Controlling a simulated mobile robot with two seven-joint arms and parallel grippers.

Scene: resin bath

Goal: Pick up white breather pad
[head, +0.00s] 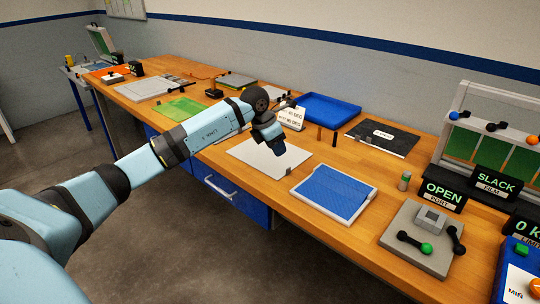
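A flat white sheet, which looks like the white breather pad (252,163), lies on the wooden bench (340,226) near its front edge. My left arm reaches in from the left across the front of the bench. My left gripper (279,149) points down over the right part of the pad and hides some of it. I cannot tell whether it touches the pad, or whether its fingers are open or shut. My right gripper is not in view.
A blue mat in a pale frame (333,190) lies just right of the pad. A blue tray (330,108), a small white sign (291,118) and a black sheet (384,137) are behind. A grey block with handles (413,258) and an OPEN sign (443,194) stand farther right.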

